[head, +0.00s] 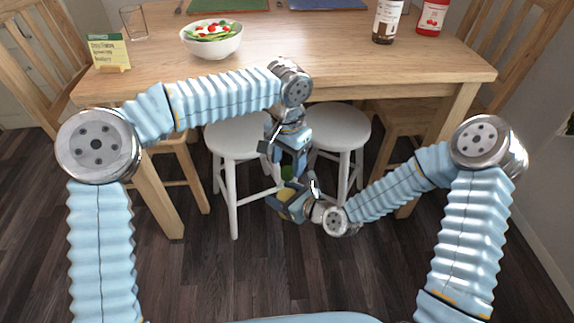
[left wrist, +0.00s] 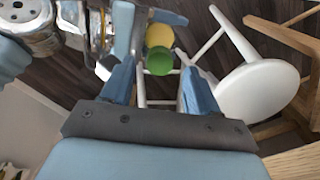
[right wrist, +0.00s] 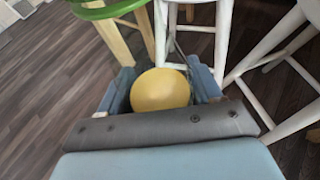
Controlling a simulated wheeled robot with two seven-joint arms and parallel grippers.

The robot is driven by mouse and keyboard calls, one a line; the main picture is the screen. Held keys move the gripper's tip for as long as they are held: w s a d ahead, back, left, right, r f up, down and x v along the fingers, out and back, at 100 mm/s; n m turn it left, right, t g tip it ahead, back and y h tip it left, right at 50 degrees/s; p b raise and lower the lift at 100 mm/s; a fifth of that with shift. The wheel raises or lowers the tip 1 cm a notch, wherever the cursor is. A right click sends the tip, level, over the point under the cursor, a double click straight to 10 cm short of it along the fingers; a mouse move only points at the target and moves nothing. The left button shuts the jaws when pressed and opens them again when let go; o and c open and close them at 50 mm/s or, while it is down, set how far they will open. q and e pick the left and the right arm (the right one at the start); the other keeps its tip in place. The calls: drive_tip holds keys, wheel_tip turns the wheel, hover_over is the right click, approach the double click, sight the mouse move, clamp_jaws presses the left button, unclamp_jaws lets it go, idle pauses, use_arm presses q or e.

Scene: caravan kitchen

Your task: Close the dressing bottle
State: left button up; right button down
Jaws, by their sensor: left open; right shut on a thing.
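The dressing bottle has a yellow body (right wrist: 160,90) and a green top (left wrist: 159,61). My right gripper (head: 291,200) is shut on the yellow body (head: 286,193), low in front of the table. In the right wrist view the round yellow end shows between both fingers. My left gripper (head: 288,163) is above it, pointing down and open. Its fingers (left wrist: 158,85) stand on either side of the green top, with gaps visible. The green top (head: 288,172) lines up above the yellow body; whether it is fully seated on the bottle I cannot tell.
White stools (head: 238,138) stand close behind the grippers, under the wooden table (head: 370,75). On the table are a salad bowl (head: 212,50), a glass (head: 134,22), a small sign (head: 108,52), a brown bottle (head: 386,20) and a red jar (head: 431,17). Floor in front is clear.

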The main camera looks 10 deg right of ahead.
use_arm(q)
wheel_tip(320, 180, up, 10)
drive_tip(key=shift+f, duration=0.15)
idle(0.5)
